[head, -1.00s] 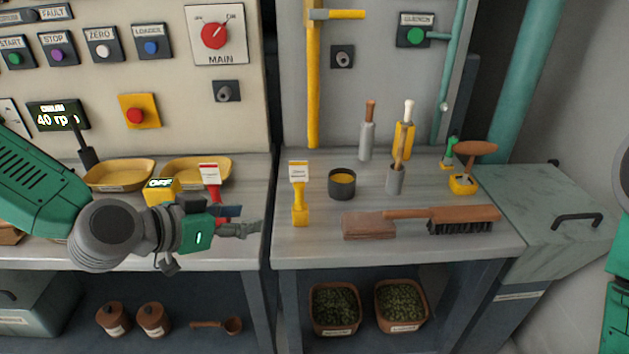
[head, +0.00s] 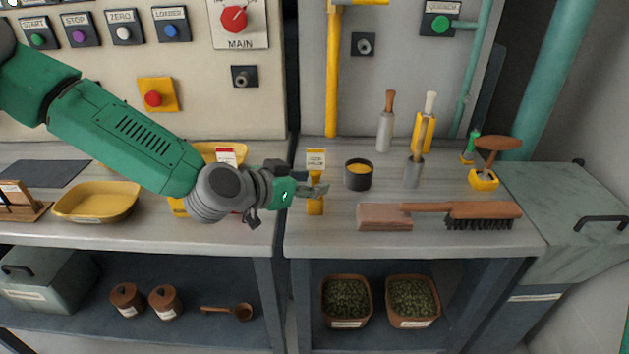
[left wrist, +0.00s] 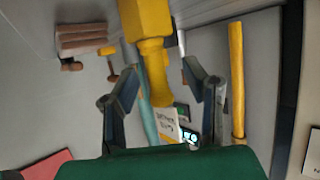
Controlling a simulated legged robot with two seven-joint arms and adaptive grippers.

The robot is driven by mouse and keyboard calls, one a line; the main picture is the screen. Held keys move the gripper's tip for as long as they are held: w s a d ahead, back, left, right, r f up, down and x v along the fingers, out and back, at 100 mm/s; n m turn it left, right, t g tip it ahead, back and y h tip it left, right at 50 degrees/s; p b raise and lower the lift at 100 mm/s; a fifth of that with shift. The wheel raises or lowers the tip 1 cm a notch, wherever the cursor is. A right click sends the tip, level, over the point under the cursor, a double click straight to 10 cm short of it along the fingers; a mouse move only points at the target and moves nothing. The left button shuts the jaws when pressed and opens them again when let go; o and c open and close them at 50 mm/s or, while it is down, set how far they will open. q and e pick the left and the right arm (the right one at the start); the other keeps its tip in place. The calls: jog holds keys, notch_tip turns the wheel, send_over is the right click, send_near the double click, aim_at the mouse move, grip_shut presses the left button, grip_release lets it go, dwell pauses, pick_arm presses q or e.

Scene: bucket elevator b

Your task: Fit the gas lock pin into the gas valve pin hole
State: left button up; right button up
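The yellow tagged pin (head: 316,206), which I take as the gas lock pin, stands on the right bench near its left edge. Its white tag (head: 316,159) shows above my left gripper (head: 322,190), which partly covers the pin. In the left wrist view the yellow pin (left wrist: 153,55) lies between the spread fingers of the open gripper (left wrist: 162,95), with gaps on both sides. A dark square socket (head: 363,44) is on the grey panel beside the yellow pipe, and a similar one (head: 245,76) is on the beige panel. I cannot tell which is the gas valve pin hole. My right gripper is out of view.
A dark cup (head: 358,175) stands just right of the pin. A brown block (head: 384,217) and a brush (head: 470,213) lie along the front edge. A red-tagged pin (head: 226,157) is mostly hidden behind my left arm. The yellow pipe (head: 332,80) rises behind the bench.

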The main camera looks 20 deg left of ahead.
pick_arm(q)
jog(key=shift+w+d+f, duration=0.25)
jog(key=shift+w, duration=0.2)
jog(key=shift+w+d, duration=0.15)
jog(key=shift+d, duration=0.05)
grip_shut()
jog(key=shift+r, duration=0.1)
